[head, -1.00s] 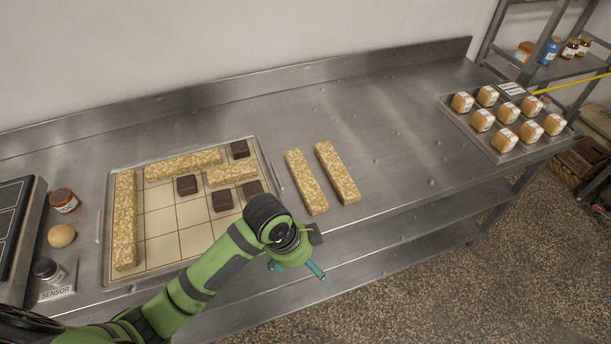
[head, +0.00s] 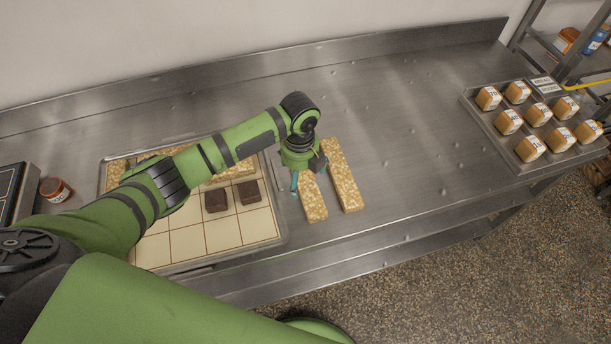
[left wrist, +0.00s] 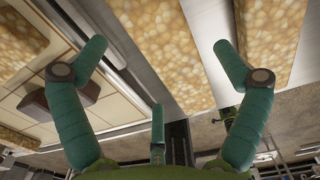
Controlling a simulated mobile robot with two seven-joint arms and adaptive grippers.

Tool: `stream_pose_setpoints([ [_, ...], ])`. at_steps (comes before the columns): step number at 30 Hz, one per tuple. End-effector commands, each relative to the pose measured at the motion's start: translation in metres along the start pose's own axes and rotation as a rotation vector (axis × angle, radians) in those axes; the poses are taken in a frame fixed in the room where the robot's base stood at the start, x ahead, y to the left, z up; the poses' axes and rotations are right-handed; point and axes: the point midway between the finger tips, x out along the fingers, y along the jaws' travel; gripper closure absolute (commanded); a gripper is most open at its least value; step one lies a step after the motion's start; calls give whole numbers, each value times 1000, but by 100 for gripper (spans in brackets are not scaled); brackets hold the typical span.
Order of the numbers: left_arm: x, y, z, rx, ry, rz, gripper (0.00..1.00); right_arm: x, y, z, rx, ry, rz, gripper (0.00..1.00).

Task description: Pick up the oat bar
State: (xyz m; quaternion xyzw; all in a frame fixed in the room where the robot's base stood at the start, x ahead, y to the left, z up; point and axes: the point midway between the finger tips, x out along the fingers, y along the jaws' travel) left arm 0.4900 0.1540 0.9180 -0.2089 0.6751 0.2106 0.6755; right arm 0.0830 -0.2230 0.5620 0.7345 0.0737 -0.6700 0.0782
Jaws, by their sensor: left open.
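Two pale, grainy oat bars lie side by side on the steel counter, right of the gridded tray. The nearer left oat bar (head: 314,204) is partly hidden under my left gripper (head: 307,177). The right oat bar (head: 343,178) lies just beside it. In the left wrist view the left bar (left wrist: 178,50) runs between the two teal fingers (left wrist: 158,62), which are apart and hold nothing. The right bar (left wrist: 275,38) shows beyond the right finger. I cannot tell the exact height of the fingers over the bar. My right gripper is not in view.
The tray (head: 283,236) holds dark brown squares (head: 216,201) and more oat bars, partly hidden by my left arm. A jar (head: 55,190) stands at the left. A tray of labelled wrapped packs (head: 508,121) sits at the right. The counter between is clear.

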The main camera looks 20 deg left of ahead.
Motion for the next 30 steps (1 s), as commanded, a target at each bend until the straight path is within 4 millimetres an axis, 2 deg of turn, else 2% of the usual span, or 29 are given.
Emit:
stream_pose_setpoints([
  [4,14,0,-1,0,0,-1,3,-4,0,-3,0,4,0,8],
  [11,18,-1,0,1,-2,-3,3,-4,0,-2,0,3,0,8],
  [12,18,-1,0,1,-2,-3,7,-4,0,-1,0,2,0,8],
  [17,18,-1,0,0,-1,-2,71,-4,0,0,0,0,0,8],
  [30,16,0,0,-1,-2,-1,71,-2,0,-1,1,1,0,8],
])
